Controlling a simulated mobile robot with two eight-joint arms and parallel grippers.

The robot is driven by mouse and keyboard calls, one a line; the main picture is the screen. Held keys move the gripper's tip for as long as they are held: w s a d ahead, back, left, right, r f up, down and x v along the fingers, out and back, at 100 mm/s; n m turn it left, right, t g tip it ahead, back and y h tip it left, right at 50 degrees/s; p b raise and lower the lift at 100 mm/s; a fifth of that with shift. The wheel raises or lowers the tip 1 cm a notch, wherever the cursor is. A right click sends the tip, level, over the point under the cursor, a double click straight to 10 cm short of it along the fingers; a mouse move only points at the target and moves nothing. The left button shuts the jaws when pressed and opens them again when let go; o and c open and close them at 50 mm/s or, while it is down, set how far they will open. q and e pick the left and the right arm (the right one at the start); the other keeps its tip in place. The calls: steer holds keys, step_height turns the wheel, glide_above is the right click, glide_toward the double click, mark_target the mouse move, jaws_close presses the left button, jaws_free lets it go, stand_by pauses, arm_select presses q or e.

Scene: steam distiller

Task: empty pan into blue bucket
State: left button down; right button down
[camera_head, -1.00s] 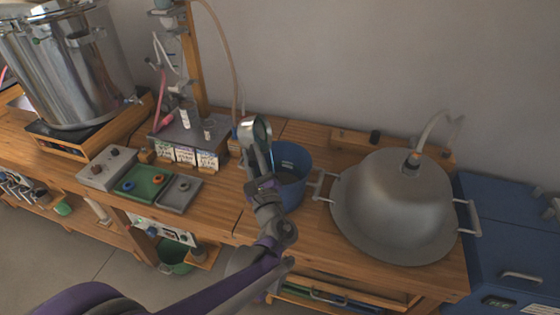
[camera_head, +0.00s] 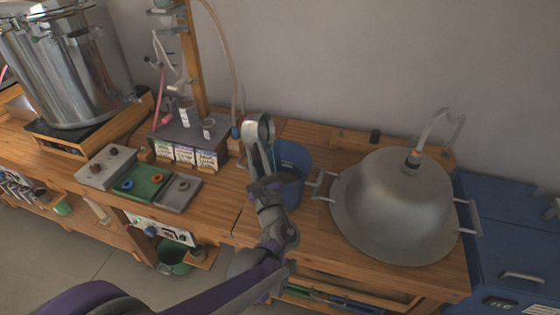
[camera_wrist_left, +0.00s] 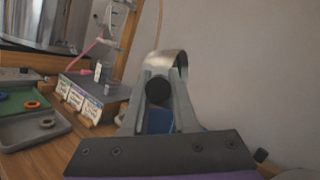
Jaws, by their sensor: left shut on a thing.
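The blue bucket (camera_head: 294,166) stands on the wooden bench, left of the big metal dome. My left gripper (camera_head: 258,158) is shut on the small metal pan (camera_head: 260,128) and holds it up at the bucket's left side. The pan is tilted steeply. I cannot tell whether anything is in it. In the left wrist view the pan (camera_wrist_left: 168,60) shows beyond the fingers (camera_wrist_left: 159,95), with a bit of blue bucket (camera_wrist_left: 160,122) behind them. The bucket's inside is mostly hidden by the arm. My right gripper is not in view.
A grey domed vessel (camera_head: 396,200) with side handles sits right of the bucket. Green (camera_head: 143,184) and grey (camera_head: 180,191) trays, a grey stand (camera_head: 190,140) with labelled cards, and a large steel pot (camera_head: 70,65) are to the left. The wall is close behind.

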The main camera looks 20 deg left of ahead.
arm_select(q)
steer(key=shift+d, duration=0.3)
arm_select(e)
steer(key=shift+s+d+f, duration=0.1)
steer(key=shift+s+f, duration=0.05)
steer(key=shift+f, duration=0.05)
arm_select(q)
steer(key=shift+m, duration=0.3)
steer(key=shift+d+t+b, duration=0.3)
steer(key=shift+d, duration=0.05)
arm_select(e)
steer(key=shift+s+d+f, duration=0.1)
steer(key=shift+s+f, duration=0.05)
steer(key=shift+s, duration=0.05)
arm_select(q)
steer(key=shift+d+m+t+b, duration=0.3)
steer(key=shift+m+b, duration=0.1)
steer(key=shift+m, duration=0.5)
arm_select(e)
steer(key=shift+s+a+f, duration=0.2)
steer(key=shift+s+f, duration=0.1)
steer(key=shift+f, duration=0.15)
